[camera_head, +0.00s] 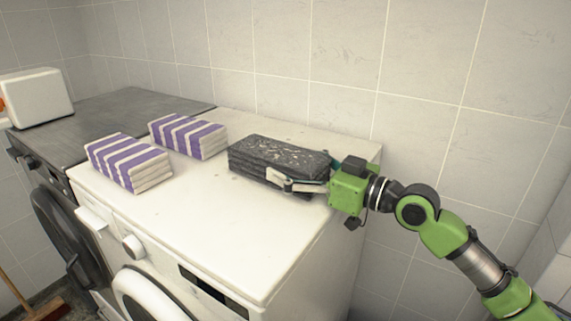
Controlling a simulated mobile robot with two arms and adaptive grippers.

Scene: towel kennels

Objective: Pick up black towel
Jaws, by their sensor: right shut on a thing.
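The black towel (270,153) is a folded dark grey-black stack with a worn, speckled top. It lies on the right part of the white washing machine's top (220,220). My right gripper (308,180) comes in from the right and is shut on the towel's right end, with one pale finger along its front side. The far finger is mostly hidden behind the towel. I cannot tell whether the towel is raised off the surface.
Two folded purple-and-white striped towels (128,162) (188,136) lie left of the black towel. A dark grey machine (115,115) stands further left with a white box (38,97) on it. A tiled wall (290,60) runs behind. The white top's front is clear.

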